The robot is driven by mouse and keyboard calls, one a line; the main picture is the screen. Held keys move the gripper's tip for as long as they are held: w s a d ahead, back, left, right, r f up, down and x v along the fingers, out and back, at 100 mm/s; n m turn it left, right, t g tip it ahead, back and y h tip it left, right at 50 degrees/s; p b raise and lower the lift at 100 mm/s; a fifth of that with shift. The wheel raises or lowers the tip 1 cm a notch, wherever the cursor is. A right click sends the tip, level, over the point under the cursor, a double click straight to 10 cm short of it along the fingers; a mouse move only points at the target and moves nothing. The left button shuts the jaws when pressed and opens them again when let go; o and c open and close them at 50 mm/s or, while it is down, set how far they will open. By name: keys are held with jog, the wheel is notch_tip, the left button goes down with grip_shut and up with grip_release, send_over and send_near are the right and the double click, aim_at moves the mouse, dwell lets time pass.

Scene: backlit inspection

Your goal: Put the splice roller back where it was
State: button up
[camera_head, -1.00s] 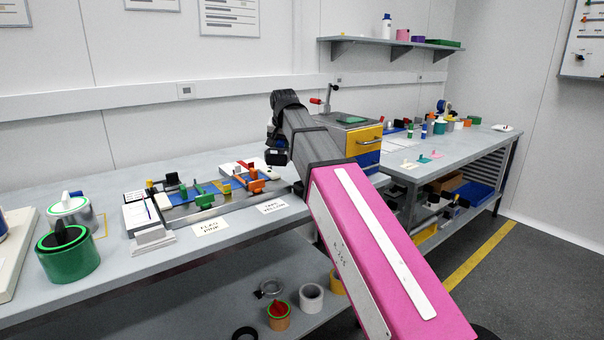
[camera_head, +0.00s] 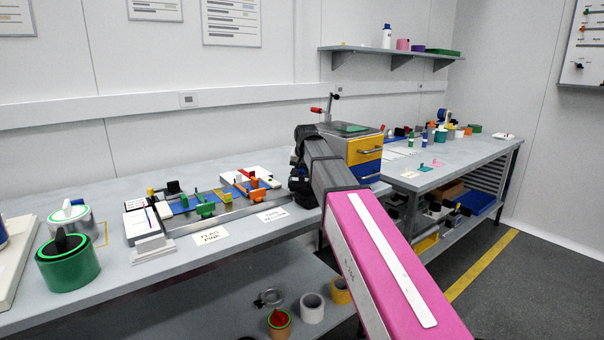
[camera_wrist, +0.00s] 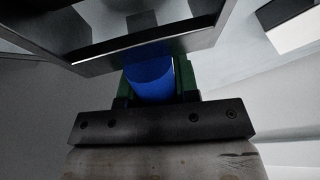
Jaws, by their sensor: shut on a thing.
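My gripper is shut on a smooth blue cylinder (camera_wrist: 150,80), which looks like the splice roller. In the wrist view, my gripper (camera_wrist: 153,82) has green parts on both sides of the cylinder. The cylinder's far end is against or behind a grey edge (camera_wrist: 150,50); I cannot tell if they touch. In the head view my dark wrist is at the right end of the tool rail, beside the yellow and blue drawer cabinet (camera_head: 366,152). The fingertips and the cylinder are hidden there.
The bench holds a grey rail (camera_head: 232,212) with green, orange and blue fixtures, and a card (camera_head: 210,236) in front. A green container (camera_head: 68,264) stands at left. Rolls, including a white one (camera_head: 312,308), sit on the lower shelf. A second bench (camera_head: 440,172) extends right.

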aim_at(305, 175)
jog(key=shift+f, duration=0.3)
jog(key=shift+f, duration=0.1)
jog(key=o, duration=0.9)
jog(key=shift+o, duration=0.2)
jog(key=v, duration=1.2)
